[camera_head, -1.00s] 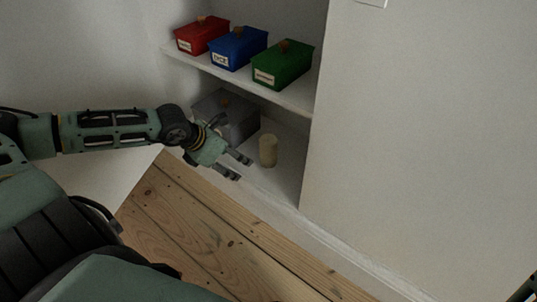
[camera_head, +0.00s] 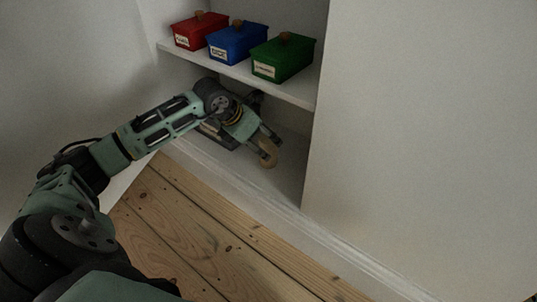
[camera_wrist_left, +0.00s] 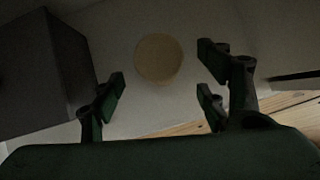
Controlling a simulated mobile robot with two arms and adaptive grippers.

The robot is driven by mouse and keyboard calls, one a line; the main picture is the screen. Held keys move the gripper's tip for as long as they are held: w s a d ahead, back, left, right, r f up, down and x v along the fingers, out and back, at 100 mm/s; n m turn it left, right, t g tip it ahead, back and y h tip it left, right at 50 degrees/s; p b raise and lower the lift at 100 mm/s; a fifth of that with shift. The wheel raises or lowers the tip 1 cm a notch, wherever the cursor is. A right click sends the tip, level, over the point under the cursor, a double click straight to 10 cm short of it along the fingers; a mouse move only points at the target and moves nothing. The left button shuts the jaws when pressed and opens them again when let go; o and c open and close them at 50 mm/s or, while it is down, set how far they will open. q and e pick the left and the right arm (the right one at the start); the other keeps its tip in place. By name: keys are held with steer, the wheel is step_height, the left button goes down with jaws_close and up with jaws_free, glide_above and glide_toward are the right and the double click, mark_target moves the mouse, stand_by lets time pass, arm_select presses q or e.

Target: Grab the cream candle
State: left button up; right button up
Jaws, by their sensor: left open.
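The cream candle (camera_head: 268,151) stands on the lower shelf of the wall niche, partly hidden behind my left gripper in the head view. In the left wrist view the candle (camera_wrist_left: 158,59) shows from above as a round tan disc. My left gripper (camera_head: 270,149) is open, with its fingers at the candle. In the left wrist view the left gripper (camera_wrist_left: 160,88) has its fingers apart on either side, and the candle lies between and slightly beyond the tips. I cannot tell whether they touch it. My right gripper is not in view.
A grey box (camera_wrist_left: 42,72) stands left of the candle, mostly hidden by my arm in the head view. Red (camera_head: 200,30), blue (camera_head: 238,42) and green (camera_head: 283,57) lidded boxes sit on the upper shelf (camera_head: 215,69), close above my left wrist. The floorboards (camera_head: 190,235) are clear.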

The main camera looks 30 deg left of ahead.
arm_select(q)
steer(key=shift+w+d, duration=0.1)
steer(key=shift+w, duration=0.25)
steer(key=b+x, duration=0.3)
steer(key=x, duration=0.1)
steer(key=shift+f, duration=0.25)
steer(key=shift+w+f+b, duration=0.25)
steer(key=shift+b, duration=0.1)
steer(key=shift+r, duration=0.1)
steer(key=c, duration=1.3)
steer(key=shift+c, duration=0.9)
steer(key=shift+r, duration=0.1)
